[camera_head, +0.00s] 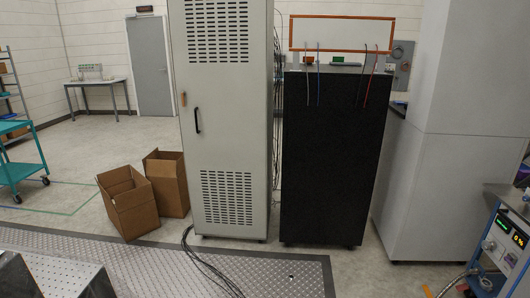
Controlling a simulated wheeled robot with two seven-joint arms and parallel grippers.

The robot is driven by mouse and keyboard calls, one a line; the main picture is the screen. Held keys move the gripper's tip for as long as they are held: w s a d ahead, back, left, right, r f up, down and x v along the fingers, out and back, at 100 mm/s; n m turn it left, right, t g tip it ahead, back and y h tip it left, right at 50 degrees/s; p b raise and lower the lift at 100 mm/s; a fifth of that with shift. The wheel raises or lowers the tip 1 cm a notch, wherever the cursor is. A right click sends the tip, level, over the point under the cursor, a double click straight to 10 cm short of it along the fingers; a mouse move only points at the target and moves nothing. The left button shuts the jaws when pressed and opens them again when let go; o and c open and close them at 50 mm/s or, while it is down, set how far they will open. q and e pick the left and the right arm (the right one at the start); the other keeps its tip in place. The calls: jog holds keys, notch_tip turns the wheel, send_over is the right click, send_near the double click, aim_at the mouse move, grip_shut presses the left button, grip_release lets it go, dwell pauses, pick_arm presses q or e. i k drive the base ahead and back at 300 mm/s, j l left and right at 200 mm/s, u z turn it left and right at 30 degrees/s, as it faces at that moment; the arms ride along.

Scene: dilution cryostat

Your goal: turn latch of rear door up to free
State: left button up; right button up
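A tall light-grey cabinet (224,155) stands upright in the middle of the view, with a vented door facing me that appears shut. A black vertical handle (197,120) sits on the door's left side. A small orange-brown piece (183,98), which may be a latch, sits at the door's left edge above the handle; its exact position is too small to tell. I cannot tell whether this is the rear door. Neither of my grippers is in view.
Two open cardboard boxes (128,202) stand left of the cabinet. Black cables (206,266) run across the metal floor plate (150,270). A black cabinet (330,160) stands close on the right. Floor further left is clear up to a teal cart (18,170).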

aim_at(219, 47)
jog(key=i+u, duration=0.25)
jog(key=i, duration=0.25)
jog(key=i+l+u, duration=0.25)
jog(key=i, duration=0.2)
jog(key=i+l+u, duration=0.1)
jog(key=i+u, duration=0.15)
jog(key=i, duration=0.25)
jog(key=i+l+u, duration=0.25)
jog(key=i, duration=0.2)
jog(key=l, duration=0.1)
